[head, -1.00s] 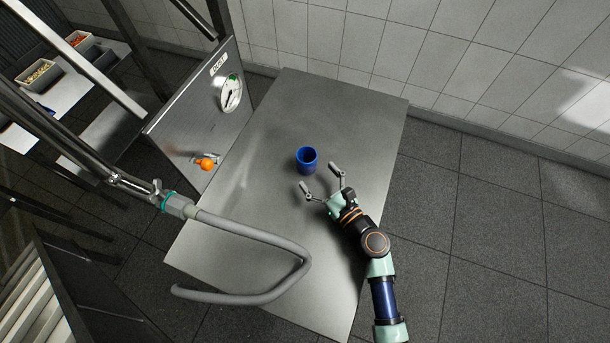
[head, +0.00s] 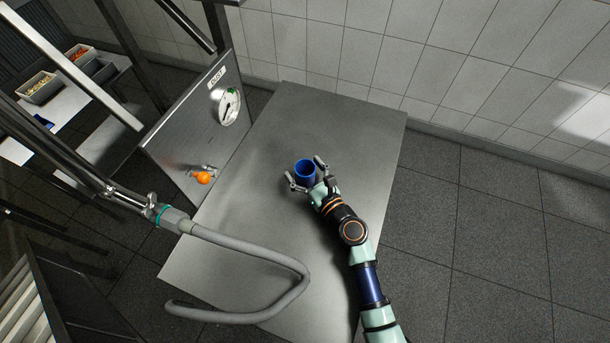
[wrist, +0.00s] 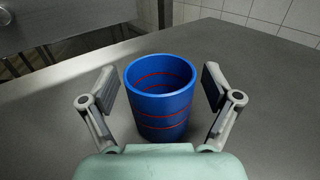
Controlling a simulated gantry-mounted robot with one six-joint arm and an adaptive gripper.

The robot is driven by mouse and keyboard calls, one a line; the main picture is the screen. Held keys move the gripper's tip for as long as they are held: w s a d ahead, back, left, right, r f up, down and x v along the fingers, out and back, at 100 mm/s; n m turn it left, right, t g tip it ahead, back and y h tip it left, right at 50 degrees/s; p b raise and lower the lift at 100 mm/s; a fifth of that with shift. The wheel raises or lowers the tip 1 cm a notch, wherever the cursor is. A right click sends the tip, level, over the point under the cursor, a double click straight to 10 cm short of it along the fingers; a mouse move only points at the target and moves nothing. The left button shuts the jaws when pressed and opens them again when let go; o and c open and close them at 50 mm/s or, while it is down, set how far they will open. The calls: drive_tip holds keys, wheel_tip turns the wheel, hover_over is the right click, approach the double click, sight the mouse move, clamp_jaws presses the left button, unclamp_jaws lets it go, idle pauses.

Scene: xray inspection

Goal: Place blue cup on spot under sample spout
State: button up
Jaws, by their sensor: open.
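The blue cup (head: 305,171) stands upright on the steel table (head: 345,115), near its middle. In the wrist view the cup (wrist: 162,105) has red rings and looks empty. My gripper (head: 305,173) is open, with one finger on each side of the cup. In the wrist view the fingers of my gripper (wrist: 160,90) show gaps to the cup on both sides. The sample spout appears to be the small tap with an orange knob (head: 202,178) on the upright steel panel (head: 165,150) left of the table. The spot under it cannot be made out.
A grey hose (head: 255,258) loops over the table's front left. A gauge (head: 229,106) sits on the panel. A tiled wall (head: 480,70) stands behind the table. The tabletop between cup and panel is clear. Shelves with bins (head: 38,88) stand at far left.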

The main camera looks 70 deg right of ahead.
sight(304, 172)
drive_tip(key=c, duration=1.2)
wheel_tip(304, 172, up, 20)
drive_tip(key=p, duration=1.4)
